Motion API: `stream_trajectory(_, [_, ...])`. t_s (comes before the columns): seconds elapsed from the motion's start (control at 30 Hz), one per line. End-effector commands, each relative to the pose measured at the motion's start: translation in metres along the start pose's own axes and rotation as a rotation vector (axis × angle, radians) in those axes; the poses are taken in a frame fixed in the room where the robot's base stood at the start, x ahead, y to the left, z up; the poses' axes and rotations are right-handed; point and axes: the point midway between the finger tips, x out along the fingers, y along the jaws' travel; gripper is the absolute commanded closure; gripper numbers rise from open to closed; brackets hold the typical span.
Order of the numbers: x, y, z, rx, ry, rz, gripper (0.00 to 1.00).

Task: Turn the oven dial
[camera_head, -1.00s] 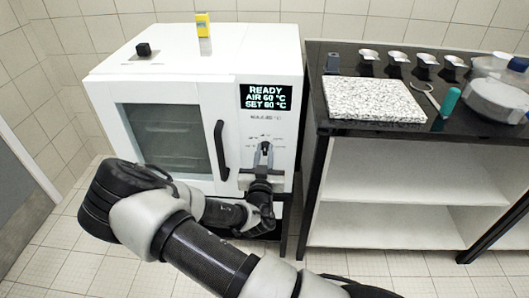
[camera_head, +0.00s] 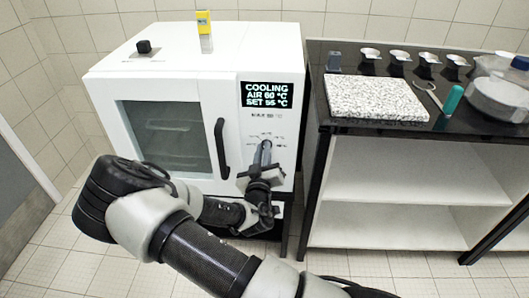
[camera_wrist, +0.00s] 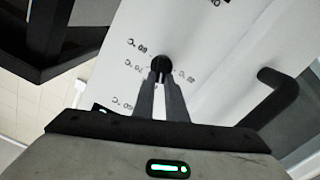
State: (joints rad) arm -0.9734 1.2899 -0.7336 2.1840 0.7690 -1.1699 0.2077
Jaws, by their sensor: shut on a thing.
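The white oven (camera_head: 150,92) stands at the left with its glass door shut. Its display (camera_head: 266,95) reads COOLING, AIR 60 °C, and a SET value that looks like 55 °C. The black dial (camera_wrist: 161,65) sits on the front panel, with temperature marks around it in the wrist view. My gripper (camera_wrist: 160,76) is shut on the dial, its two fingertips on either side of it. In the head view my gripper (camera_head: 264,156) is tilted at the panel below the display and hides most of the dial.
The black door handle (camera_head: 221,149) is just left of my gripper. A yellow-topped object (camera_head: 204,28) and a small black block (camera_head: 143,47) are on the oven top. At right, a dark counter holds a speckled slab (camera_head: 375,98), several scoops and a teal-handled tool (camera_head: 452,100).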

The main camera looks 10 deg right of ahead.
Motion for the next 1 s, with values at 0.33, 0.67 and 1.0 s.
stream_trajectory(0.33, [-0.0002,-0.0047,0.0012,-0.274,0.000,0.000,1.00])
stream_trajectory(0.67, [-0.0002,-0.0068,0.0014,-0.419,0.000,0.000,1.00])
stream_trajectory(1.0, [-0.0002,-0.0071,0.0014,-0.451,0.000,0.000,1.00])
